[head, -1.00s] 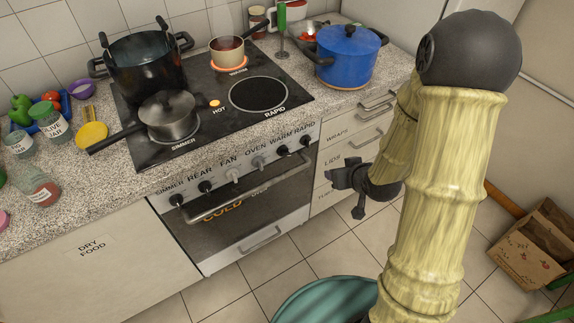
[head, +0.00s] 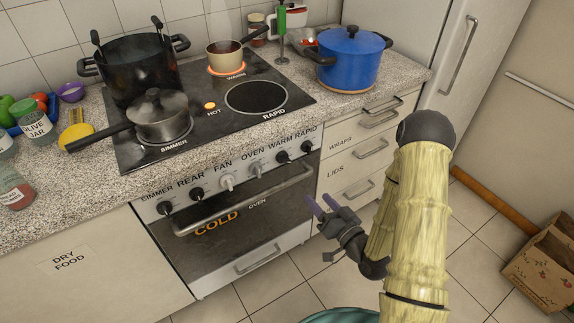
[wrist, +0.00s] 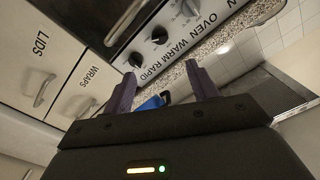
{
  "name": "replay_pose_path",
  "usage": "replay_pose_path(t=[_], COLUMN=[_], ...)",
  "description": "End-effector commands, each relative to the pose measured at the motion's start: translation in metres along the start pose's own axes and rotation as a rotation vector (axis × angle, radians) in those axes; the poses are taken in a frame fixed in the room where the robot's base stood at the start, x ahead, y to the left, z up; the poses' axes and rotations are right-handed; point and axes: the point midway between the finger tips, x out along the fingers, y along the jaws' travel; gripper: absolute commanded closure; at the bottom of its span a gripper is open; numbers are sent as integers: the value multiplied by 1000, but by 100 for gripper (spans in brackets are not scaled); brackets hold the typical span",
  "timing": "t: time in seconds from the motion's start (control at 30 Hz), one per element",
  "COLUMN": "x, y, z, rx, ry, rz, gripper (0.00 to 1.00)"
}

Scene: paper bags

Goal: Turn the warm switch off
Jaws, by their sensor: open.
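The warm switch (head: 283,157) is a black knob under the "WARM" label on the oven's front panel. In the wrist view the warm switch (wrist: 159,35) shows beyond my fingers; its pointer angle is hard to read.
The black rapid knob (head: 306,147) is just right of the warm one; the grey oven knob (head: 256,169) is left. The oven door handle (head: 245,199) juts out below. A blue pot (head: 350,62) stands on the counter. A cardboard box (head: 545,265) is on the floor.

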Motion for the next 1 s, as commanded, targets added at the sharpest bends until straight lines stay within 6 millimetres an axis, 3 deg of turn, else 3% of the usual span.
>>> replay_pose_path(t=[0.27,1.0], x=[5,46], y=[2,3], z=[2,4], rx=[-4,-8], ry=[0,-1], rz=[0,-4], gripper=[42,42])
